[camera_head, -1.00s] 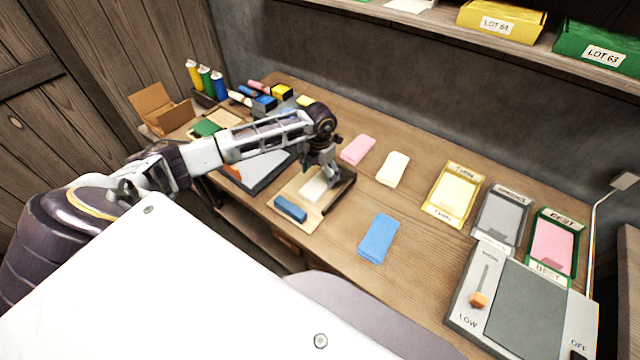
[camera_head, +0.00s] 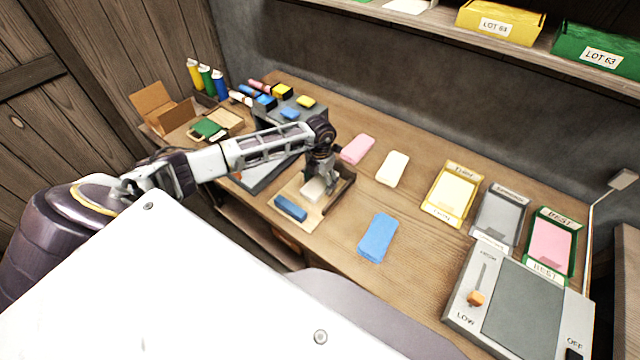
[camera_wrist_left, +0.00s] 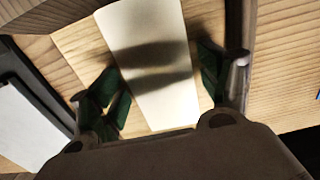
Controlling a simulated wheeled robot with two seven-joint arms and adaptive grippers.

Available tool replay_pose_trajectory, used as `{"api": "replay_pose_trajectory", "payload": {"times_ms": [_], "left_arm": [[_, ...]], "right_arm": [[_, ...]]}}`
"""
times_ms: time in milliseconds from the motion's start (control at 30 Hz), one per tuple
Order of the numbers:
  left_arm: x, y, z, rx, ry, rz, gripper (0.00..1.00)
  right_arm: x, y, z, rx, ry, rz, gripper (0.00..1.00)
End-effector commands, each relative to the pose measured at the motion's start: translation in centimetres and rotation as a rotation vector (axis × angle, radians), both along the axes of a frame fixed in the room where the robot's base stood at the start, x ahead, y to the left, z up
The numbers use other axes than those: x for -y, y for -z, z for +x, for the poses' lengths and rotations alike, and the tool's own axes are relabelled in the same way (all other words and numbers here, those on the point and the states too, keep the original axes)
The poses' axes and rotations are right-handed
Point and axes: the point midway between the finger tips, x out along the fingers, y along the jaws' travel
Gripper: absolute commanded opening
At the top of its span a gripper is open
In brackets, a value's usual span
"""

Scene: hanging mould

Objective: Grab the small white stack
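The small white stack (camera_head: 313,190) lies on a light wooden board (camera_head: 311,219) within a dark frame near the middle of the bench. My left gripper (camera_head: 320,178) points down over it and hides its far end. In the left wrist view, the white stack (camera_wrist_left: 155,60) lies between the two green-padded fingers of my left gripper (camera_wrist_left: 162,82). The fingers are apart, one on each side, with visible gaps to the stack. My right gripper is not in view.
Pink (camera_head: 357,149), cream (camera_head: 392,168) and blue (camera_head: 378,237) pads lie to the right. A control box with a slider (camera_head: 522,305) sits at the front right.

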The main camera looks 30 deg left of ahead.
Motion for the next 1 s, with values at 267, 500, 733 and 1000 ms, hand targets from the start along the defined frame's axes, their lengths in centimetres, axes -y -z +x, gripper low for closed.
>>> {"api": "replay_pose_trajectory", "payload": {"times_ms": [267, 500, 733, 1000], "left_arm": [[0.0, 0.0, 0.0, 0.0, 0.0, 0.0, 0.36], [0.0, -0.1, 0.0, 0.001, 0.0, 0.0, 0.35], [0.0, -1.0, 0.1, 0.003, 0.0, 0.0, 0.35], [-0.1, -4.4, 0.1, 0.005, 0.001, 0.001, 0.35]], "right_arm": [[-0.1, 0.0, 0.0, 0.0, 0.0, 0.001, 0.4], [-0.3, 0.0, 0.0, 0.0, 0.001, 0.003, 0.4], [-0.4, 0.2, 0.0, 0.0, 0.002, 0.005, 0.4], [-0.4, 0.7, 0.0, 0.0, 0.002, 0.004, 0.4]]}}
